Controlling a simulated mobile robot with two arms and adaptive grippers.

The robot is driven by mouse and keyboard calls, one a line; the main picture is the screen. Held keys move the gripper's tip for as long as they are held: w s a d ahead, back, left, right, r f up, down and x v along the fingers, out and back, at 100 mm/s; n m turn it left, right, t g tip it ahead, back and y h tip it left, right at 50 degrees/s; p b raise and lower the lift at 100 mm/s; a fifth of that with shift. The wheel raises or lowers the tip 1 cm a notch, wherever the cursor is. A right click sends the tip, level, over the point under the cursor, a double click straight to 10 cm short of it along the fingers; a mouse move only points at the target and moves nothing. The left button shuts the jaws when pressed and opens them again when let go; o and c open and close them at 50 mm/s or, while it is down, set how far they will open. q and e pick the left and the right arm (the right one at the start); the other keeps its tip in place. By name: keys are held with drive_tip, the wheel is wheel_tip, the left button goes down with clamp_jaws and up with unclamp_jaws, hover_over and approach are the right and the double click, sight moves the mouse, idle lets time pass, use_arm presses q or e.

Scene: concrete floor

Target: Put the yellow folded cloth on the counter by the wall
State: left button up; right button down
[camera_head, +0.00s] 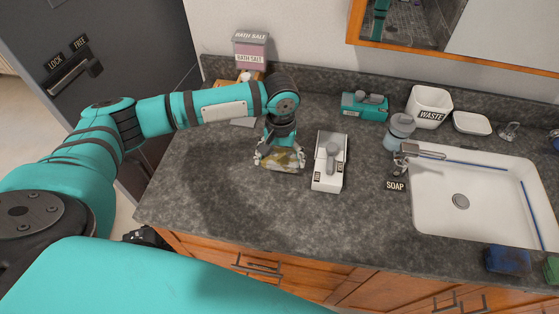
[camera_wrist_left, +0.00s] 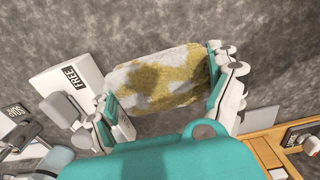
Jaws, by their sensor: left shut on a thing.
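The yellow folded cloth (camera_head: 283,161) has yellow and whitish patches. My left gripper (camera_head: 279,163) points down over the grey stone counter (camera_head: 215,205) and is shut on the cloth. In the left wrist view the cloth (camera_wrist_left: 158,76) spans between the two fingers of my left gripper (camera_wrist_left: 170,88), with the counter surface behind it. I cannot tell whether the cloth touches the counter. My right gripper is in neither view.
A white-and-grey dispenser (camera_head: 329,162) stands close to the right of the cloth. A teal box (camera_head: 364,106), a soap bottle (camera_head: 398,131), a waste bin (camera_head: 429,105) and a sink (camera_head: 475,190) are farther right. The counter's front left is clear.

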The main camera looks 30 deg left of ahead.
sight(280, 165)
use_arm(q)
drive_tip(key=shift+a+f+p, duration=0.1)
drive_tip(key=shift+f+p, duration=0.5)
drive_tip(key=shift+f, duration=1.25)
drive_tip(key=o, duration=0.9)
